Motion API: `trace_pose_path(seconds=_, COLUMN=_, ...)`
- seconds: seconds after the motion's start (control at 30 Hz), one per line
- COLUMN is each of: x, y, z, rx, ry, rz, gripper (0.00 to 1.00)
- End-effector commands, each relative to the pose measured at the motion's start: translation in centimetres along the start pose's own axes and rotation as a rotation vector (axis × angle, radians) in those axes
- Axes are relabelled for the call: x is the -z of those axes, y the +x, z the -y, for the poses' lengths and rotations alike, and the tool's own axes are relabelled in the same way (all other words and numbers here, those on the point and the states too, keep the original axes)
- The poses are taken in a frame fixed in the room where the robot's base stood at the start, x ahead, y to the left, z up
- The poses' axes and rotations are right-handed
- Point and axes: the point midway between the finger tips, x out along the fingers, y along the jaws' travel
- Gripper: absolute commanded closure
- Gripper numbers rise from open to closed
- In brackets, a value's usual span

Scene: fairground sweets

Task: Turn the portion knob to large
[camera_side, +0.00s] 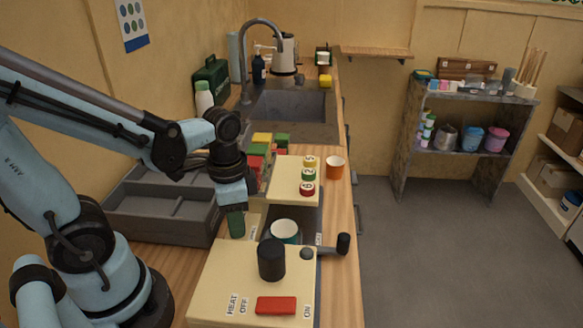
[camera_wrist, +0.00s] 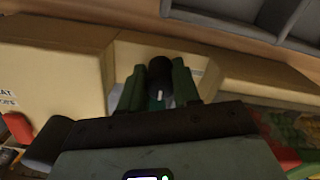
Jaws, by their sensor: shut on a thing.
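My gripper (camera_side: 236,222) is lowered at the cream machine (camera_side: 215,268), by the recessed part between its front block and its rear block. In the wrist view its two green fingers (camera_wrist: 159,84) stand on either side of a black round knob (camera_wrist: 160,72) and are shut on it. A short white mark on the knob points toward the bottom of that picture. In the side view the gripper hides this knob. I cannot read any portion-size lettering near it.
A black cylinder (camera_side: 271,260), red switch (camera_side: 276,305) and crank handle (camera_side: 343,243) stick out from the machine. A teal-rimmed cup (camera_side: 285,229) stands in its gap. A grey divided tray (camera_side: 150,222) lies left of my gripper.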

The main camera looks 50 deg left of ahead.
Motion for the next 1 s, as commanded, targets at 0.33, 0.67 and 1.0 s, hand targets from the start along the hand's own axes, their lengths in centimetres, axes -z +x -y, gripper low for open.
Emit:
trace_pose_path(seconds=0.33, x=-0.04, y=0.03, z=-0.12, rx=0.000, ry=-0.312, rz=0.001, gripper=0.99)
trace_pose_path(seconds=0.67, x=-0.02, y=0.05, z=-0.21, rx=0.000, ry=-0.624, rz=0.001, gripper=0.99)
trace_pose_path(seconds=1.0, x=0.02, y=0.06, z=-0.27, rx=0.001, ry=-0.902, rz=0.002, gripper=0.99)
